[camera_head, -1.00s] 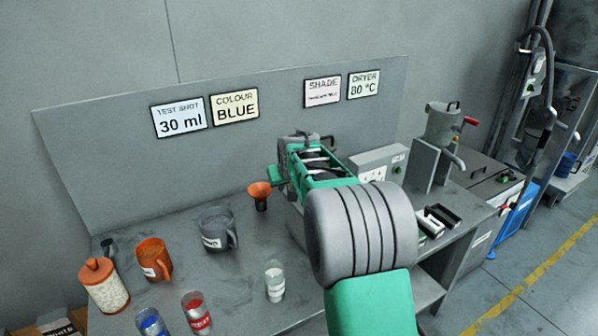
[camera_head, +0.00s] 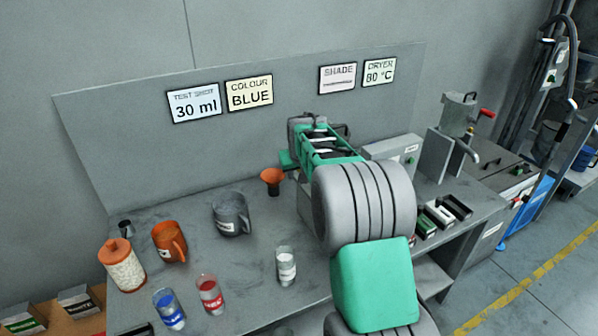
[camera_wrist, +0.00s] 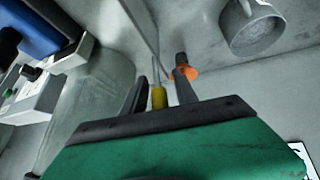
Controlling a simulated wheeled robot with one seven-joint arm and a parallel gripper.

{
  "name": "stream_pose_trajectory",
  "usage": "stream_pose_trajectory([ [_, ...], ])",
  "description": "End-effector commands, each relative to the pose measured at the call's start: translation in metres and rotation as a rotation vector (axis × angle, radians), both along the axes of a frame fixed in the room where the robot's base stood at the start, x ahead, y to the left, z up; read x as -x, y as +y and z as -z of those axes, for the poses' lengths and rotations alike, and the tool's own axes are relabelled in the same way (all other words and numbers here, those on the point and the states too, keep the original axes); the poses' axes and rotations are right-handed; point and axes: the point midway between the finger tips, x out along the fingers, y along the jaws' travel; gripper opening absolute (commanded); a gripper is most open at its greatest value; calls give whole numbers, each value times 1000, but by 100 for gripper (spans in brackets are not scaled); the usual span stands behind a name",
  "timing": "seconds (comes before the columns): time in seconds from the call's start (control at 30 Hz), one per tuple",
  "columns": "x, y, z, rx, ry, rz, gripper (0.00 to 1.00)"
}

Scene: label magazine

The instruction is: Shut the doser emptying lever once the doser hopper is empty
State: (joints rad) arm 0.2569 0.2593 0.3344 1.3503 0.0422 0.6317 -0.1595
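A rod with a yellow end (camera_wrist: 158,97) stands between the dark fingers of my gripper (camera_wrist: 159,90) in the wrist view. It looks like a lever handle. The fingers are apart, one on each side, with a gap to the rod. In the head view my gripper is beyond my green wrist, and its fingers and the rod cannot be made out. A grey metal hopper (camera_head: 459,113) with a red-ended handle (camera_head: 486,113) stands at the right of the bench. I cannot tell whether it is the doser, nor see into any hopper.
An orange funnel (camera_head: 272,178) stands near my wrist; it also shows in the wrist view (camera_wrist: 184,71). A grey jug (camera_head: 230,214), an orange jug (camera_head: 169,242), an orange-lidded jar (camera_head: 122,264) and small glasses (camera_head: 210,295) stand left. A grey control box (camera_head: 397,149) is right of my arm.

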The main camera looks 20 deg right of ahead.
Motion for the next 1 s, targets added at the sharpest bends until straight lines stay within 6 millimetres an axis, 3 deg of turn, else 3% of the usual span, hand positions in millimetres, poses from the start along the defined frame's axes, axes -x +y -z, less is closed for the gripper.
stream_pose_trajectory([
  [0.3,1,0,-4,1,-3,1,38],
  [0.7,36,12,-61,0,-3,0,38],
  [1.0,40,13,-67,0,-1,0,38],
])
